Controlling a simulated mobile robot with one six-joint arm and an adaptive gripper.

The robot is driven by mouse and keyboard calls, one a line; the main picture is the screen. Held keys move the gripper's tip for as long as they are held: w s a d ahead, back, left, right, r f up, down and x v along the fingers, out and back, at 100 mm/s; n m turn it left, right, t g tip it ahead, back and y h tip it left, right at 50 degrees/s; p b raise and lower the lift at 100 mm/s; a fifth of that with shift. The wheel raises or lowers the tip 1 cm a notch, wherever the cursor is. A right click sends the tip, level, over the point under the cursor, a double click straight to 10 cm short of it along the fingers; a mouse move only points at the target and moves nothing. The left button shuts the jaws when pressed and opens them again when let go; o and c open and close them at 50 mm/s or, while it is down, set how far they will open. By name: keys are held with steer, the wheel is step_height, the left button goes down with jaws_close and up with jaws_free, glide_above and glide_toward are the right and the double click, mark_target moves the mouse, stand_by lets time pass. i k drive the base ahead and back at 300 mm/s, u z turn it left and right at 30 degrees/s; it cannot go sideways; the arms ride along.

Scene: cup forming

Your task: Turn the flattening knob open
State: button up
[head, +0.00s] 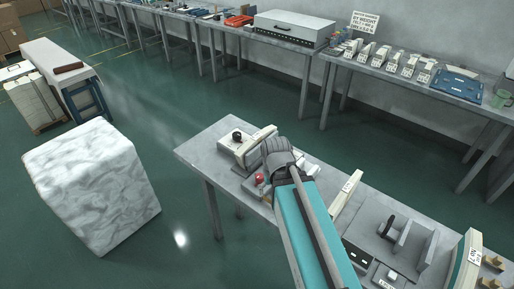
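My gripper (276,152) is grey and hangs over the left part of the grey workbench (213,160), at the end of my teal arm. A round black knob (237,136) sits on a cream device (242,150) at the bench's left end, left of the gripper and apart from it. A red ball-shaped knob (259,178) shows just left of the gripper's lower end. Another dark knob-like part (387,226) stands on a grey unit farther right. I cannot tell which is the flattening knob, as labels are too small. The fingertips are not clear, and my arm hides part of the bench.
A cream panel (345,199) stands right of my arm, and another labelled one (464,262) at the far right. A white marbled block (95,178) stands on the floor at left. A long back bench (387,81) carries several devices. Green floor between the benches is clear.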

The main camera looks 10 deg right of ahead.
mark_target(237, 136)
steer(key=k, duration=1.35)
steer(key=u, duration=0.1)
steer(key=i, duration=1.9)
steer(key=z, duration=0.8)
